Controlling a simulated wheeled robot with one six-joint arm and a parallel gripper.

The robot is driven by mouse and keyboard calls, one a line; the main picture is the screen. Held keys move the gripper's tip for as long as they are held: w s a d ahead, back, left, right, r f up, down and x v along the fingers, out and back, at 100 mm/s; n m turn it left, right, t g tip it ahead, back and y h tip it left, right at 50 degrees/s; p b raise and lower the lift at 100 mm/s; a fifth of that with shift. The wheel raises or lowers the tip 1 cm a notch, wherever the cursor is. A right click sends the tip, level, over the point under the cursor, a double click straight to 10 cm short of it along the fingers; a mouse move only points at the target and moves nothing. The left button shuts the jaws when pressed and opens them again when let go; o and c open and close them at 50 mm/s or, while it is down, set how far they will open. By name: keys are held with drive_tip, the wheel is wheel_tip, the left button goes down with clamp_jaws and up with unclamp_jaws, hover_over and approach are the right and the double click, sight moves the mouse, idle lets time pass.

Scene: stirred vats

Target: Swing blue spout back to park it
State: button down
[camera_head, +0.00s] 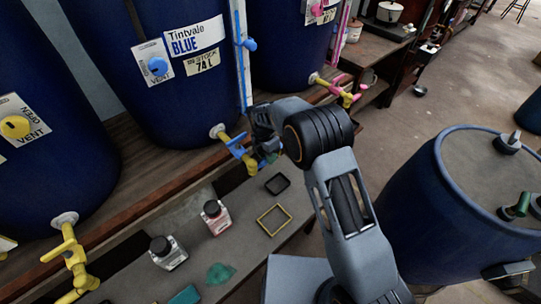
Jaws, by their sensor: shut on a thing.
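The vat labelled Tintvale Blue (150,95) stands at the upper left of the view. A tap with a pale flange and yellow neck comes out low on its front, and the blue spout (243,153) hangs at its end. My gripper (262,146) is at the right side of this spout and shut on it. My fingers and the arm's wrist hide part of the spout, so its exact grip point cannot be seen.
Other vats stand at the left (45,110) and upper right, with a yellow tap (70,255) and a pink tap (345,92). Below, a grey shelf (235,250) holds two small bottles, a yellow frame (273,220) and a dark tray. A blue drum (420,220) stands at the right.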

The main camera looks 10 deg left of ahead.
drive_tip(key=shift+s+a, duration=0.1)
drive_tip(key=shift+a, duration=0.05)
drive_tip(key=c, duration=1.1)
unclamp_jaws()
drive_tip(key=shift+a, duration=0.1)
drive_tip(key=shift+o, duration=1.1)
drive_tip(key=shift+d, duration=0.2)
wheel_tip(320, 180, up, 14)
drive_tip(key=w+a+p, duration=0.1)
drive_tip(key=w+a, duration=0.1)
drive_tip(key=shift+f, duration=0.25)
